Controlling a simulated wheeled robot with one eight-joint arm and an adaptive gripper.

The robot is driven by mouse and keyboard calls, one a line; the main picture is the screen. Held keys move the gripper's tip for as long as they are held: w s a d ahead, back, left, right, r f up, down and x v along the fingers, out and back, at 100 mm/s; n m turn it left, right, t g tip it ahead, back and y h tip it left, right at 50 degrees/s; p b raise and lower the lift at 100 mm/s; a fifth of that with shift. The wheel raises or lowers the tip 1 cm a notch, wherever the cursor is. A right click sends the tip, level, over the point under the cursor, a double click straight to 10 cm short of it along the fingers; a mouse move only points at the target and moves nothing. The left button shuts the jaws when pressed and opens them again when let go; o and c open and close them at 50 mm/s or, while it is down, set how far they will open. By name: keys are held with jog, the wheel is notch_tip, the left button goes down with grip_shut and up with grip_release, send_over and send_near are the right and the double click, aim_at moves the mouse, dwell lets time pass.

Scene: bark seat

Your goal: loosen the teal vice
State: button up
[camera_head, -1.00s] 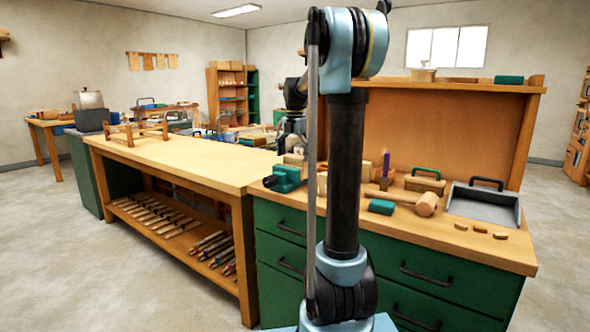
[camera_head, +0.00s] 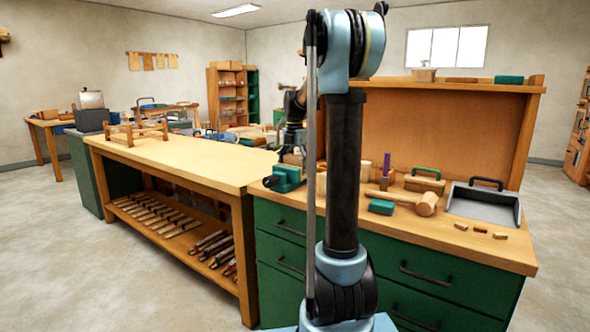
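The teal vice (camera_head: 287,178) sits at the left front corner of the green-drawered workbench, with a dark part at its left end. My gripper (camera_head: 292,152) is small and partly lost against dark arm parts, just above and behind the vice in the picture. I cannot tell whether it touches the vice or anything near it. Its fingers are too small to show whether they are open or shut. My upright arm link hides part of the bench just right of the vice.
A wooden mallet (camera_head: 426,203), a teal block (camera_head: 381,207), a grey tray (camera_head: 484,203) and small wood pieces lie on the bench right of my arm. A long wooden workbench (camera_head: 190,165) with a mostly clear top stands to the left.

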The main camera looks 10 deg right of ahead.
aim_at(294, 156)
jog(key=shift+s+a, duration=0.2)
jog(key=shift+a, duration=0.05)
dwell(0.4)
jog(key=o, duration=1.1)
jog(key=shift+r, duration=0.1)
jog(key=shift+r, duration=2.95)
